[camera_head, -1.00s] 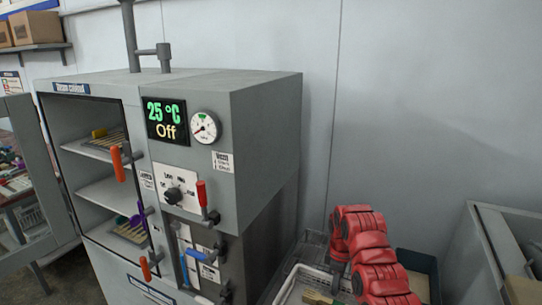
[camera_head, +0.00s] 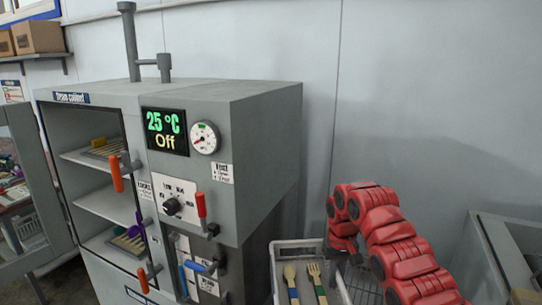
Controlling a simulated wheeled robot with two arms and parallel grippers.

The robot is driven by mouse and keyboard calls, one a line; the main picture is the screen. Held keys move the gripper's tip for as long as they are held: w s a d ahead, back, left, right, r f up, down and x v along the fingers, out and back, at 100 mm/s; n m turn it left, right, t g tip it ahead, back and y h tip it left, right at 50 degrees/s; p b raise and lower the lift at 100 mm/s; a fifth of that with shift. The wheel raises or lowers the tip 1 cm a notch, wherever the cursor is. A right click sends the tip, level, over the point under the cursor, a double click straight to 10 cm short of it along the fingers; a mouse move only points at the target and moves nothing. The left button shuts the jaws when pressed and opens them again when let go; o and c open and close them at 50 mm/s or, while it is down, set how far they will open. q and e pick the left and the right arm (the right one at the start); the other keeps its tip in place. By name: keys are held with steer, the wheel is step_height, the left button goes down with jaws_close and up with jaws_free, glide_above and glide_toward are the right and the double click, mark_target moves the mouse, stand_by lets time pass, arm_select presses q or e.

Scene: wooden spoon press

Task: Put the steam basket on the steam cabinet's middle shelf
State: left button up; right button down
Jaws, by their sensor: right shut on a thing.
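The steam cabinet (camera_head: 262,165) stands at left with its front opening uncovered. Its middle shelf (camera_head: 112,203) looks empty. The upper shelf (camera_head: 80,159) and the lower level each hold flat wooden pieces. The steam basket (camera_head: 279,256) is a pale tray with a wooden spoon (camera_head: 291,283) and a fork (camera_head: 315,283) in it, right of the cabinet's lower front; the picture's bottom edge cuts it off. My right gripper (camera_head: 340,249) is shut on the basket's right side; its fingertips are hard to see. My left gripper is not in view.
The cabinet door (camera_head: 25,195) stands open at far left. Orange handles (camera_head: 116,172) and a red lever (camera_head: 201,205) stick out from the cabinet front. A wire rack (camera_head: 362,284) lies below my right arm. A grey bin (camera_head: 500,245) stands at right.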

steer(key=shift+d+r+m, duration=0.1)
steer(key=shift+r+m, duration=0.1)
steer(key=shift+m, duration=0.2)
steer(key=shift+s+f, duration=0.1)
stand_by(0.4)
